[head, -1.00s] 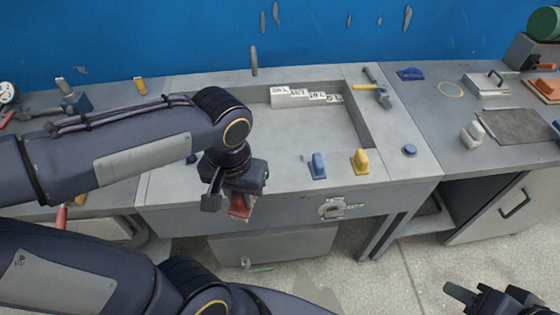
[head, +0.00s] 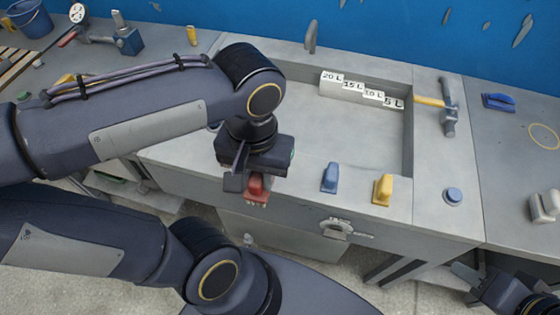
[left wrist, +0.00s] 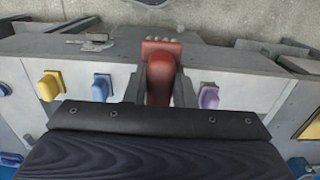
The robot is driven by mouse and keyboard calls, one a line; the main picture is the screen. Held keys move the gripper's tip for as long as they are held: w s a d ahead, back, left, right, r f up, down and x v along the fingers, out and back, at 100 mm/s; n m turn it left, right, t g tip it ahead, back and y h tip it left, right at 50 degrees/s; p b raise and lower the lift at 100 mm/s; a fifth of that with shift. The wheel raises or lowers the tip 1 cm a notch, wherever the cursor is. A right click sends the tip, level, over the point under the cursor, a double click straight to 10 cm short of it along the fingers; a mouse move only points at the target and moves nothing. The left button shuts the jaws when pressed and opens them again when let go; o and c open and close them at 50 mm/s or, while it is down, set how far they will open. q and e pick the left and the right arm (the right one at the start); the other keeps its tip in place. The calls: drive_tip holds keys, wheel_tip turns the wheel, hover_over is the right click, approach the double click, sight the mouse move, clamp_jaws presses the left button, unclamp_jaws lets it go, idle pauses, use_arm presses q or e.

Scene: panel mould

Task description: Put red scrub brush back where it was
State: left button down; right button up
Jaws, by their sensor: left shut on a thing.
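My left gripper (head: 247,183) is shut on the red scrub brush (head: 257,188), at the bench's front edge. In the left wrist view the red scrub brush (left wrist: 161,78) is between the fingers, its bristle end toward the top of the picture. It lies between a blue brush (left wrist: 102,87) and a purple brush (left wrist: 208,96) in that picture. I cannot tell whether it touches the bench. A yellow brush (head: 383,189) and the blue brush, also in the head view (head: 330,177), stand on the front ledge. My right gripper (head: 480,285) is at the lower right, partly cut off.
The bench (head: 300,190) has a recessed tray with a stepped block (head: 350,88) marked in litres. A hammer (head: 448,105) and a round blue knob (head: 453,195) are to the right. A clamp (head: 340,228) is on the front face. The recess floor is mostly clear.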

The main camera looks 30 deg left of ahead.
use_arm(q)
drive_tip(key=w+a+f, duration=0.1)
drive_tip(key=w+f, duration=0.2)
drive_tip(key=w, duration=0.1)
drive_tip(key=w+a+f, duration=0.1)
drive_tip(key=w+f, duration=0.2)
drive_tip(key=w, duration=0.1)
drive_tip(key=w+a+f, duration=0.1)
drive_tip(key=w+f, duration=0.2)
drive_tip(key=w, duration=0.1)
drive_tip(key=shift+w+a, duration=0.1)
drive_tip(key=shift+w, duration=0.05)
drive_tip(key=shift+w+f, duration=0.2)
drive_tip(key=shift+f, duration=1.6)
drive_tip(key=shift+f+b, duration=0.2)
drive_tip(key=shift+b, duration=0.1)
drive_tip(key=c, duration=1.2)
unclamp_jaws()
drive_tip(key=shift+r, duration=0.1)
